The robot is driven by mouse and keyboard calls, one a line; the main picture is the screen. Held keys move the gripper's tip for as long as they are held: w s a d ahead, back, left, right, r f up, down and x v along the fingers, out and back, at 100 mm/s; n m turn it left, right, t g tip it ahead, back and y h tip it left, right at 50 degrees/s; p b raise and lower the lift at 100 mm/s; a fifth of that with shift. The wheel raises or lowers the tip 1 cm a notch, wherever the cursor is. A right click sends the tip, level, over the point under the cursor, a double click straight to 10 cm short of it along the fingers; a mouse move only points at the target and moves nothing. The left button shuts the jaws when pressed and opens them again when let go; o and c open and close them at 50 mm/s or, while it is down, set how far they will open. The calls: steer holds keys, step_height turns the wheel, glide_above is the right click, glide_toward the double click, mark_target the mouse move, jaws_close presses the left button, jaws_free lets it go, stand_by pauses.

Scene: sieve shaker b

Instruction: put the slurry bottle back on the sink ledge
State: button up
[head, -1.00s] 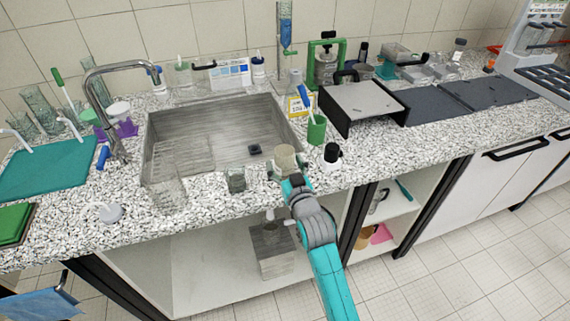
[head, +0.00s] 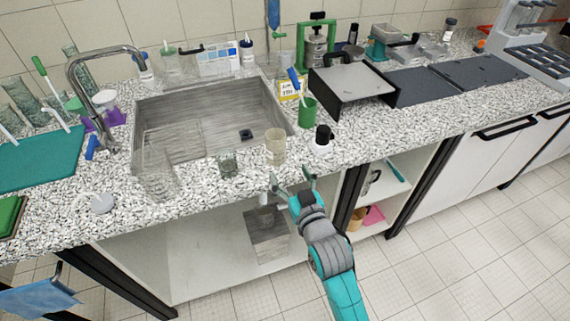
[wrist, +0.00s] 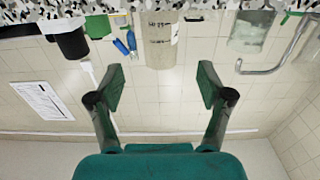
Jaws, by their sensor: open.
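The slurry bottle (head: 276,148), a clear cylinder with beige contents, stands upright on the speckled ledge (head: 252,178) at the front right corner of the sink (head: 180,108). In the wrist view, which is upside down, the bottle (wrist: 160,42) shows with a label and writing, beyond and between my fingertips. My gripper (head: 291,176) is open and empty, in front of the counter edge and apart from the bottle. Its two green-padded fingers (wrist: 163,85) are spread in the wrist view with nothing between them.
A small glass beaker (head: 228,163) stands left of the bottle, and a large one (head: 158,175) farther left. Open shelves lie under the counter.

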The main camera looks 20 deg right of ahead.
steer(key=shift+s, duration=0.55)
steer(key=s+f+g, duration=0.1)
steer(key=s+f, duration=0.2)
steer(key=s, duration=0.7)
steer(key=s+f, duration=0.4)
steer(key=s, duration=0.7)
steer(key=s+f+g, duration=0.1)
steer(key=s+f, duration=0.2)
steer(key=s, duration=0.7)
steer(key=s+r+g, duration=0.1)
steer(key=s+r, duration=0.2)
steer(key=s, duration=0.7)
steer(key=shift+s, duration=0.35)
steer(key=shift+o, duration=0.3)
steer(key=shift+w, duration=0.15)
stand_by(0.6)
